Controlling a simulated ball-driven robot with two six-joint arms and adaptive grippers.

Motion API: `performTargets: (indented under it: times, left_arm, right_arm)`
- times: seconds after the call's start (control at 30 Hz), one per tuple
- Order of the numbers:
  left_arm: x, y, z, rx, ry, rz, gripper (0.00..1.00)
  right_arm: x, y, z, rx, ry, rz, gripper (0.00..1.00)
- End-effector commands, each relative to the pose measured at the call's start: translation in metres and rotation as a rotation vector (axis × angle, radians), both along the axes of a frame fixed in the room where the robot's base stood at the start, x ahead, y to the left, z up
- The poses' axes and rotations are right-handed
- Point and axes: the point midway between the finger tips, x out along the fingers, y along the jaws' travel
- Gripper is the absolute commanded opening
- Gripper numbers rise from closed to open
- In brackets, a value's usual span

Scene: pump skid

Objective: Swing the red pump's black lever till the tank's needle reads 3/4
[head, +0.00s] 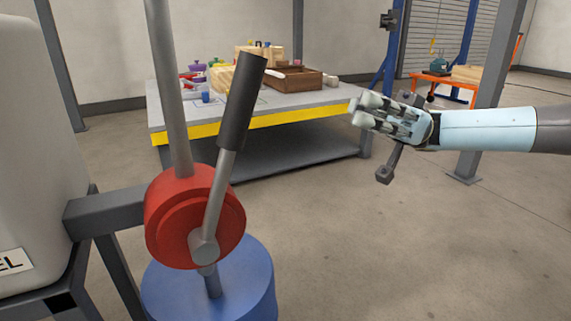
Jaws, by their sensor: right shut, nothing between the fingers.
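The red pump (170,222) stands at the lower left on a blue drum (235,285). Its lever has a grey metal shaft and a black grip (242,103), and leans up and slightly right from the pivot at the pump's front. The pale tank (35,150) fills the left edge, cut off by the frame. Its gauge and needle are not in view; only part of a label ending in "EL" shows. My right gripper (360,110) is shut and empty, out to the right of the black grip and clearly apart from it. My left gripper is not in view.
A grey pipe (168,90) rises from the pump, left of the lever. Behind stands a workbench with a yellow edge (270,130), carrying a wooden box (290,83) and small items. A grey post (490,90) is at the right. The floor between pump and right arm looks clear.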

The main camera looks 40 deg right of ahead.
Motion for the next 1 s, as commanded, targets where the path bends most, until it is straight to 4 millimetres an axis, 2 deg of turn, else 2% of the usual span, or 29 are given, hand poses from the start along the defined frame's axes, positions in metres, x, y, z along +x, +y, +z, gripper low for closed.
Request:
performTargets:
  times: [0.03, 0.1, 0.2, 0.37, 0.47, 0.73, 1.0]
  left_arm:
    - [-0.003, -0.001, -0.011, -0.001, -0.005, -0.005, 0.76]
    - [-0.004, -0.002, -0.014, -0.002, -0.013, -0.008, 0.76]
    - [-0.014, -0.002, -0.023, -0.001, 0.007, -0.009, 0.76]
    - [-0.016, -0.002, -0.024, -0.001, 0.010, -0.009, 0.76]
    - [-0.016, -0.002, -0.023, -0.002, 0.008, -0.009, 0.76]
    - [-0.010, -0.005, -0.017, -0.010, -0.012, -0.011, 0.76]
    - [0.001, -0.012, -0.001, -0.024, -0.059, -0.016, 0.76]
  right_arm:
    - [0.004, 0.000, -0.021, 0.001, 0.001, 0.003, 0.00]
    - [0.008, 0.000, -0.028, -0.002, -0.005, 0.002, 0.00]
    - [0.012, -0.001, -0.033, -0.006, -0.012, 0.003, 0.00]
    - [0.013, 0.007, -0.028, -0.006, -0.019, 0.003, 0.00]
    - [0.013, 0.020, -0.022, -0.006, -0.020, 0.004, 0.00]
    - [0.014, 0.074, -0.005, -0.005, -0.020, 0.004, 0.00]
    - [0.016, 0.117, 0.009, -0.006, -0.020, 0.002, 0.00]
